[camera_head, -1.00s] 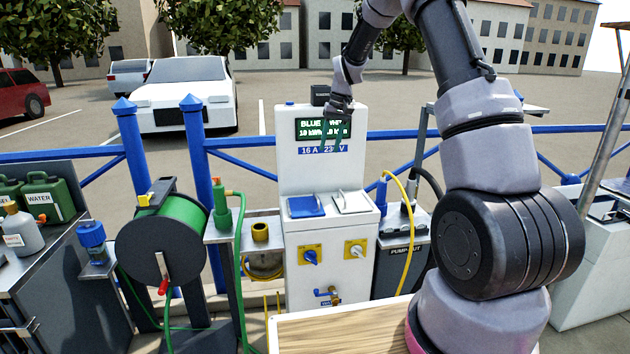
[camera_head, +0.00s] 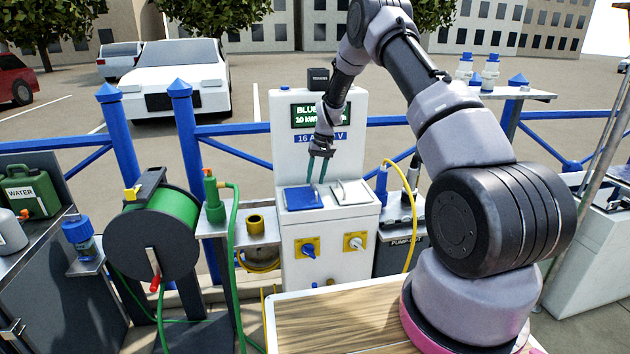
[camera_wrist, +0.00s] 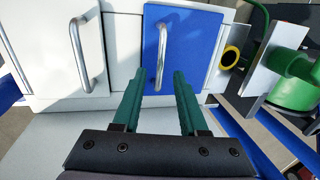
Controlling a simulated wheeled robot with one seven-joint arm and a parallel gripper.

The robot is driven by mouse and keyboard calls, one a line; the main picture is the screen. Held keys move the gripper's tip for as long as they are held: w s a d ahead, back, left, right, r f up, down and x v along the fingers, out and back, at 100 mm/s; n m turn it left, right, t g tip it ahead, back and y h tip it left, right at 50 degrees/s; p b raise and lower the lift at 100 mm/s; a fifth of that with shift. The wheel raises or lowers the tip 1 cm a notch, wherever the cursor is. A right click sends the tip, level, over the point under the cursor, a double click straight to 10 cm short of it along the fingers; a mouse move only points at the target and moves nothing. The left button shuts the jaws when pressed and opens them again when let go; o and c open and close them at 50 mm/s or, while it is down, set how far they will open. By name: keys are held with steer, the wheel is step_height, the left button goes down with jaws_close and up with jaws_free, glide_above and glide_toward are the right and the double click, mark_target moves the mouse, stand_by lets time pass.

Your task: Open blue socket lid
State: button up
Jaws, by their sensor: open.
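The blue socket lid (camera_head: 303,199) lies shut on the sloped shelf of the white power pedestal (camera_head: 285,255), left of a white lid (camera_head: 351,192). In the wrist view the blue lid (camera_wrist: 183,50) has a silver bar handle (camera_wrist: 161,55). My gripper (camera_head: 317,178) is just above the lid's upper right part in the head view. In the wrist view its two green fingers (camera_wrist: 156,85) are apart, with the handle's lower end between or just beyond their tips. I cannot tell whether they touch it. Nothing is held.
The white lid with its own handle (camera_wrist: 80,55) is beside the blue lid. A yellow hose (camera_head: 413,215) and a green hose reel (camera_head: 160,235) stand on either side of the pedestal. The pedestal's display panel (camera_head: 320,115) rises behind the lids. A wooden top (camera_head: 340,320) is in front.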

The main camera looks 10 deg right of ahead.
steer(key=shift+a+f, duration=0.15)
steer(key=shift+f, duration=0.5)
jaws_close()
stand_by(1.0)
